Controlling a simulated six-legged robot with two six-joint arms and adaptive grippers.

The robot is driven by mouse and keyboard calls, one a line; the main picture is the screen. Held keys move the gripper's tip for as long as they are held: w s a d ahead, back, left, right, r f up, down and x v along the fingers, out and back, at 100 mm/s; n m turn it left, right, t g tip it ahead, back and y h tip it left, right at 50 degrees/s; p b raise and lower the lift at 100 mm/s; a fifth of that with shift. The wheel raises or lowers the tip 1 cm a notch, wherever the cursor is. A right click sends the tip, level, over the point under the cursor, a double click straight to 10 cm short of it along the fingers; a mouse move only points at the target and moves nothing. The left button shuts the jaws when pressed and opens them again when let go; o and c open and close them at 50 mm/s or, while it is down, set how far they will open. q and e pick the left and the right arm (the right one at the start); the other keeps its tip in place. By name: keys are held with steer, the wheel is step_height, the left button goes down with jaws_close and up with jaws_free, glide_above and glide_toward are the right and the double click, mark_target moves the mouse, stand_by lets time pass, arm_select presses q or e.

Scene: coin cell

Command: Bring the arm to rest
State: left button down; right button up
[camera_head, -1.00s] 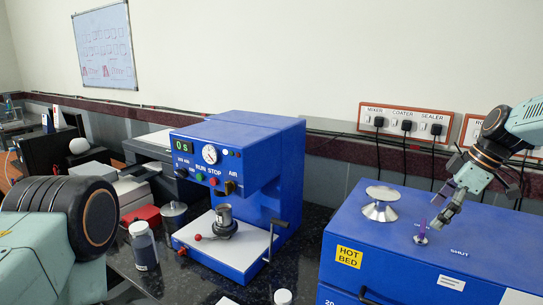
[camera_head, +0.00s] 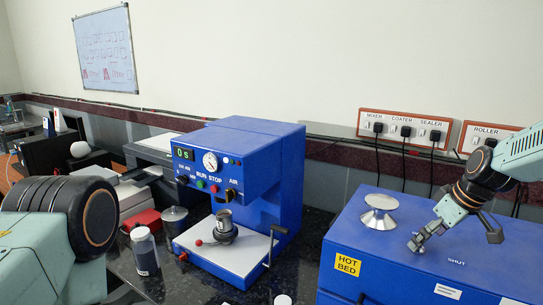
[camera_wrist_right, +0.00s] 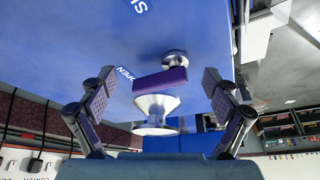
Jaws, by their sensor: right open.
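My right gripper (camera_head: 455,238) is open over the top of the blue hot bed box (camera_head: 385,235) at the right. One finger hides most of a small valve there; only its round metal base (camera_head: 416,248) shows below the finger. In the right wrist view my gripper (camera_wrist_right: 160,98) has its fingers wide apart with nothing held. Beyond and between them are the valve's purple handle (camera_wrist_right: 160,82) and a silver spool-shaped knob (camera_wrist_right: 156,112). At the left edge of the head view part of my left arm shows, but its gripper does not.
The silver knob (camera_head: 380,208) stands on the box, left of my right gripper. A blue press machine (camera_head: 255,160) stands mid-counter with a lever at its side. A jar (camera_head: 145,252) stands left of it. A switch panel (camera_head: 405,128) is on the wall behind.

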steer(key=shift+s+r+m+h+p, duration=0.1)
steer(key=shift+s+m+h+p, duration=0.15)
steer(key=shift+m+p, duration=0.5)
steer(key=shift+s+r+m+h+p, duration=0.15)
steer(key=shift+m+h+p, duration=0.2)
steer(key=shift+m+p, duration=0.4)
steer(key=shift+f+m+t+h+p, duration=0.2)
steer(key=shift+m+t+h+p, duration=0.15)
steer(key=shift+m, duration=0.45)
steer(key=shift+s+m+h, duration=0.25)
steer(key=shift+s+m, duration=0.05)
steer(key=shift+m, duration=0.5)
steer(key=shift+a+m+p, duration=0.1)
steer(key=shift+m+p, duration=0.2)
steer(key=shift+m, duration=0.4)
steer(key=shift+h, duration=0.3)
steer(key=shift+s+m+h, duration=0.25)
steer(key=shift+m+h, duration=0.05)
steer(key=shift+m, duration=0.6)
steer(key=shift+a+m, duration=0.1)
steer(key=shift+m, duration=0.2)
